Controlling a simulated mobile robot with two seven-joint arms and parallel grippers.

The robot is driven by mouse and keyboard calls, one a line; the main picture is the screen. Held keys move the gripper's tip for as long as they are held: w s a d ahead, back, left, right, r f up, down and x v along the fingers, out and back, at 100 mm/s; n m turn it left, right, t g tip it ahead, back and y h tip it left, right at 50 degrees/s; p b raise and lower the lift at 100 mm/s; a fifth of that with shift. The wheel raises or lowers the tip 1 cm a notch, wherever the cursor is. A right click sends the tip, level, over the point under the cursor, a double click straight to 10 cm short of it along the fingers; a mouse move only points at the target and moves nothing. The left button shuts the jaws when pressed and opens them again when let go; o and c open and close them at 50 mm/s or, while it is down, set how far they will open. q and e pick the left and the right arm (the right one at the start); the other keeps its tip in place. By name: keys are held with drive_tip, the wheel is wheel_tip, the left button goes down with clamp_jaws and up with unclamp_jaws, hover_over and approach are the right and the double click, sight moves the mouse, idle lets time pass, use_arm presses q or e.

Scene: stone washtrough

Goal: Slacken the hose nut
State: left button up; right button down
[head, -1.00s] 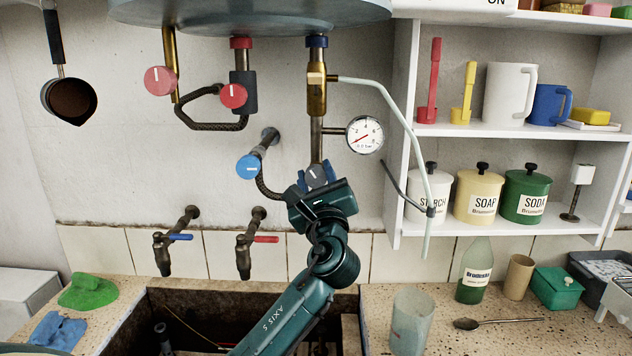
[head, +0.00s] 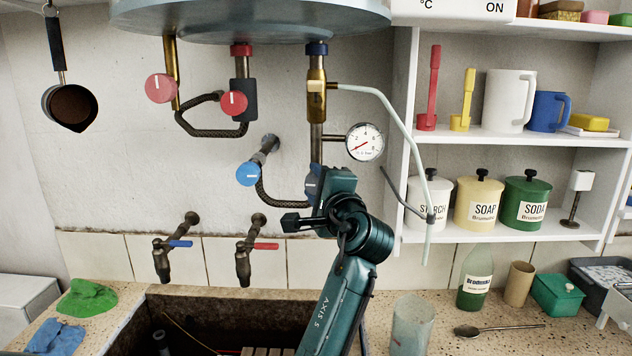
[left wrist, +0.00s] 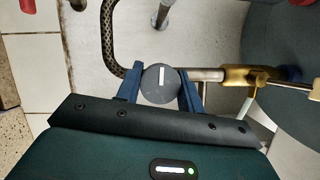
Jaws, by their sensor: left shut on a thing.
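The hose nut (left wrist: 160,84) is a dark grey round cap with a white mark, at the joint of the braided hose and the vertical pipe. In the left wrist view it sits between the two blue fingers of my left gripper (head: 314,184), which is shut on it. In the head view the gripper body hides most of the nut. The braided hose (head: 275,203) runs from the nut's left up to the blue valve knob (head: 248,173). The pipe (head: 316,140) rises from the nut to a brass fitting (head: 316,95). My right gripper is not in view.
A pressure gauge (head: 365,142) and a thin pale tube (head: 405,120) are close to the right. Two taps (head: 162,260) are at lower left above the stone trough (head: 150,310). Shelves (head: 470,140) with jars stand at right.

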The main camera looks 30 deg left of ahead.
use_arm(q)
drive_tip(key=n+h+p, duration=0.1)
drive_tip(key=n, duration=0.1)
drive_tip(key=n+p, duration=0.1)
drive_tip(key=n, duration=0.2)
drive_tip(key=shift+r+g+h, duration=0.1)
drive_tip(key=shift+g+h, duration=0.3)
drive_tip(key=shift+n+h+p, duration=0.55)
drive_tip(key=shift+n+h, duration=0.25)
drive_tip(key=shift+n, duration=0.7)
drive_tip(key=o, duration=1)
drive_tip(key=v, duration=1.3)
drive_tip(key=shift+d+r, duration=0.1)
drive_tip(key=shift+d, duration=0.05)
